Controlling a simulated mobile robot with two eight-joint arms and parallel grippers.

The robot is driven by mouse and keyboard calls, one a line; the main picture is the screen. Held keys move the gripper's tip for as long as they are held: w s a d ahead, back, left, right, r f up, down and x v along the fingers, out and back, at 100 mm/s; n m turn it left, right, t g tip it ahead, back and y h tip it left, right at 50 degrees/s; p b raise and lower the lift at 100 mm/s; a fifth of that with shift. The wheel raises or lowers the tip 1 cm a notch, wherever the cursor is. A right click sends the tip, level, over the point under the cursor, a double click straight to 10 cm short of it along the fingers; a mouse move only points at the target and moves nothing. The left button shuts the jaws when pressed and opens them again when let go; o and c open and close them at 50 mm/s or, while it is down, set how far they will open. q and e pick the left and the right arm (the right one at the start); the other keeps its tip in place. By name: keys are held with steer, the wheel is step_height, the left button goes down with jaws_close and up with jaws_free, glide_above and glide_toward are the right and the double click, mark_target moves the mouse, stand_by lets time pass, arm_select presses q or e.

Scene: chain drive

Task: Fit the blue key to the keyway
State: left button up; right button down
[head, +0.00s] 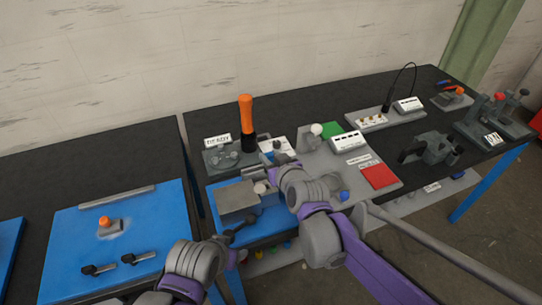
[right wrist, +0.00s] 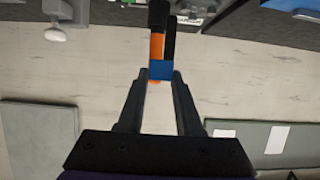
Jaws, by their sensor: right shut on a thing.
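In the right wrist view my right gripper (right wrist: 161,75) is shut on a small blue block, the blue key (right wrist: 161,69), held between the fingertips. In the head view my right gripper (head: 271,153) is above the back of the blue mat (head: 262,230), near the READY fixture; the key cannot be made out there. A grey block (head: 236,201) with a pale round end beside it sits on the mat. I cannot make out the keyway; my right arm covers part of this area. My left gripper (head: 238,231) is low at the mat's front left, its jaws unclear.
An upright orange-handled tool (head: 246,112) stands close behind my right gripper, next to the READY sign (head: 217,141). A grey board with a red square (head: 379,177) lies right. The left table has a blue mat (head: 75,235) with small black parts (head: 130,258).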

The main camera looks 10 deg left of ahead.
steer(key=b, duration=0.2)
glide_above(271, 190)
steer(key=shift+f, duration=2.75)
arm_select(q)
steer(key=f, duration=0.1)
steer(key=s+f, duration=0.1)
steer(key=f, duration=0.1)
steer(key=shift+s+f, duration=0.3)
steer(key=shift+s, duration=0.1)
steer(key=shift+g, duration=0.3)
steer(key=shift+s+f+b, duration=0.25)
steer(key=shift+f+b, duration=0.35)
steer(key=shift+f, duration=0.1)
steer(key=shift+s+f+b, duration=0.2)
steer(key=shift+f+b, duration=0.35)
steer(key=shift+f, duration=0.2)
steer(key=shift+s+f+b, duration=0.25)
steer(key=shift+f+b, duration=0.35)
steer(key=shift+f, duration=0.1)
arm_select(e)
steer(key=shift+f, duration=3.15)
steer(key=c, duration=0.5)
jaws_free()
steer(key=shift+r, duration=0.1)
